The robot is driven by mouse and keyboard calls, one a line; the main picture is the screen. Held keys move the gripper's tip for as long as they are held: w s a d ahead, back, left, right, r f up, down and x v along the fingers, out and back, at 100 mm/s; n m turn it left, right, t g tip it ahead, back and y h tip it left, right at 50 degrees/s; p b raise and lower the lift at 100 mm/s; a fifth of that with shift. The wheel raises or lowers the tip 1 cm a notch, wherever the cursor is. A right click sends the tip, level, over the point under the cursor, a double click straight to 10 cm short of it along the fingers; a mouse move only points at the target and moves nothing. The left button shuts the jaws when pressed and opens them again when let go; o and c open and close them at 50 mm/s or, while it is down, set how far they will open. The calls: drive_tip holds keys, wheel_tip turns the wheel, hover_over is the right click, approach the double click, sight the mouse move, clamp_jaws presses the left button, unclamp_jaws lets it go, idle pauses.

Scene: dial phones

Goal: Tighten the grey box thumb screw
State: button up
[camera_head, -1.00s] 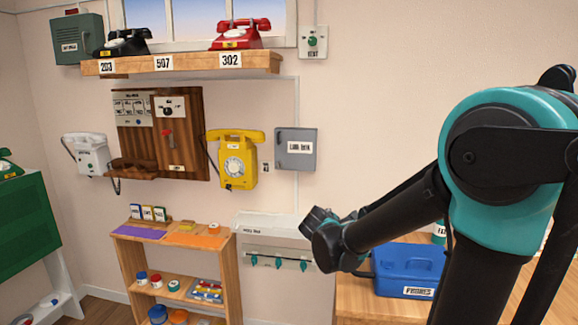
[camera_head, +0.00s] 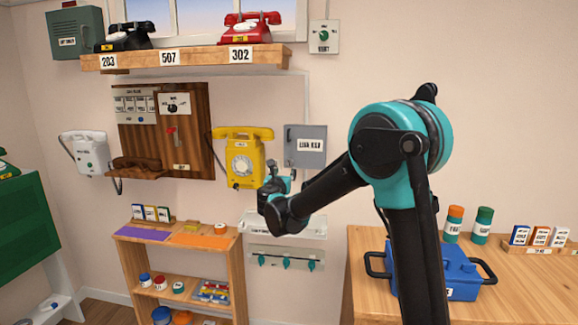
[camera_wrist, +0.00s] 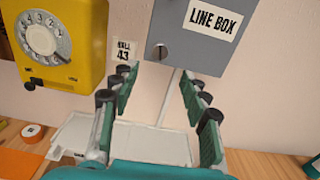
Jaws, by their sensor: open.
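The grey line box (camera_head: 316,158) hangs on the wall to the right of the yellow phone, its door shut. In the wrist view the box (camera_wrist: 185,42) fills the top middle, with a "LINE BOX" label. A small round screw head with a dark upright slot (camera_wrist: 160,52) sits near its lower left corner. How tight it is cannot be told. My gripper (camera_wrist: 161,78) is open and empty, its two green-padded fingers just below the screw, one on each side in the picture. In the head view my gripper (camera_head: 276,184) is below and left of the box.
The yellow dial phone (camera_head: 242,160) hangs close on the left. Below are a white wall unit (camera_head: 290,226) with teal hooks and a small wooden shelf (camera_head: 180,255). A blue case (camera_head: 460,272) stands on the bench at right. The wall right of the box is bare.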

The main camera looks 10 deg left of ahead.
sight(289, 163)
drive_tip(key=w, duration=1)
drive_tip(key=shift+w+d, duration=0.2)
drive_tip(key=shift+w, duration=0.05)
drive_tip(key=shift+c, duration=0.3)
clamp_jaws()
